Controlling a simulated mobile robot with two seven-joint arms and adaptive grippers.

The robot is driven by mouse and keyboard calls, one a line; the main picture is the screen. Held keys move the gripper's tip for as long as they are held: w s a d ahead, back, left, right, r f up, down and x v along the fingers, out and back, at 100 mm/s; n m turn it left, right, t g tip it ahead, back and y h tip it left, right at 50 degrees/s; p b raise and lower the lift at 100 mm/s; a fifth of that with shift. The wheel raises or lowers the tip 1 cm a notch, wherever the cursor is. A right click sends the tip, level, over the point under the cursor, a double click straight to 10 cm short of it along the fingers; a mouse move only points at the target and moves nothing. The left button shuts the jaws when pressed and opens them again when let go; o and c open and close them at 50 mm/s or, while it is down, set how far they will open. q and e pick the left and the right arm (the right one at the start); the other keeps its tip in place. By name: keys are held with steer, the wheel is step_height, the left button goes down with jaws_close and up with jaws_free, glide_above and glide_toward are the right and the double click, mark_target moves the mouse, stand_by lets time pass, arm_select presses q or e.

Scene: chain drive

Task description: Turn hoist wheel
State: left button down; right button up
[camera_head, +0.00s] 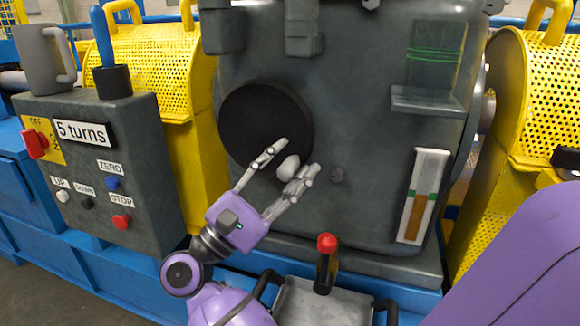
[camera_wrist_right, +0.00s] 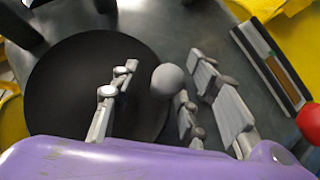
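The hoist wheel (camera_head: 255,118) is a black disc on the front of a dark grey housing; it also shows in the right wrist view (camera_wrist_right: 65,90). A pale grey rounded knob (camera_head: 288,167) stands near its lower right edge; in the right wrist view the knob (camera_wrist_right: 168,82) lies between the fingers. My right gripper (camera_head: 296,158) is open, with one finger on each side of the knob. In the wrist view (camera_wrist_right: 165,62) gaps show between fingers and knob. My left gripper is not in view.
A control box (camera_head: 105,180) at left bears a "5 turns" label, buttons, a red switch and a grey mug (camera_head: 45,60). A gauge (camera_head: 424,195) is right of the wheel. A red-topped lever (camera_head: 326,262) stands below. Yellow perforated guards (camera_head: 160,75) flank the housing.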

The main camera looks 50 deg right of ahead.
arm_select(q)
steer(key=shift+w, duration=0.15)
arm_select(e)
steer(key=shift+f, duration=0.1)
steer(key=v, duration=1.2)
stand_by(0.6)
